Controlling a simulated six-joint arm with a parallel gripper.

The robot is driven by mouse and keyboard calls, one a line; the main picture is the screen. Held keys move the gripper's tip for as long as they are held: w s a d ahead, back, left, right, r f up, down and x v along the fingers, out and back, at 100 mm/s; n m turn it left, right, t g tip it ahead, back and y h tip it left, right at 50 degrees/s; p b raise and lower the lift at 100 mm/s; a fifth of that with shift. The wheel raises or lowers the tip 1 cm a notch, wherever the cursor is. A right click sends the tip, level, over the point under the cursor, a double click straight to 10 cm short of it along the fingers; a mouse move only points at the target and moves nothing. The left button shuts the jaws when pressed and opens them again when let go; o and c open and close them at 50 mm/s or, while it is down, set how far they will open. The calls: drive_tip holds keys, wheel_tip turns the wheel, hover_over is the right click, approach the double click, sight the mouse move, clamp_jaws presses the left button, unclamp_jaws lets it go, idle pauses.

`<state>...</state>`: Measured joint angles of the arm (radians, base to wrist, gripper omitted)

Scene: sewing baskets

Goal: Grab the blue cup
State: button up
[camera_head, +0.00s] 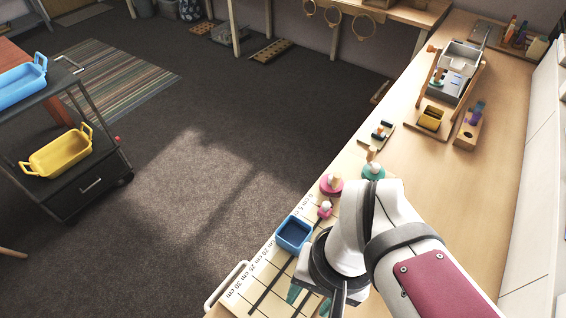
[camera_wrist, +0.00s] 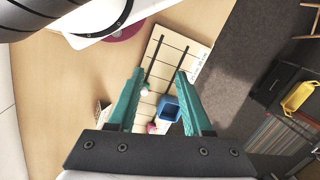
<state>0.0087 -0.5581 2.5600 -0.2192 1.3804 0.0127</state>
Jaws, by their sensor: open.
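The blue cup (camera_head: 293,234) is a square, open-topped blue container standing on the ruled measuring board (camera_head: 243,297) near the table's left edge. It also shows in the wrist view (camera_wrist: 170,110), between my two teal fingers and nearer the right one. My gripper (camera_wrist: 160,73) is open and empty, with its fingers spread wide. In the head view its teal fingers (camera_head: 301,296) show in part below the cup, above the board. My arm hides the rest of the gripper. I see no contact between fingers and cup.
A small pink piece with a pale top (camera_head: 325,209) stands close behind the cup. A pink stand (camera_head: 331,183) and a teal stand (camera_head: 374,171) are farther back.

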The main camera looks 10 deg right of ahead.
drive_tip(key=shift+o, duration=0.2)
drive_tip(key=o, duration=0.8)
drive_tip(key=shift+c, duration=0.2)
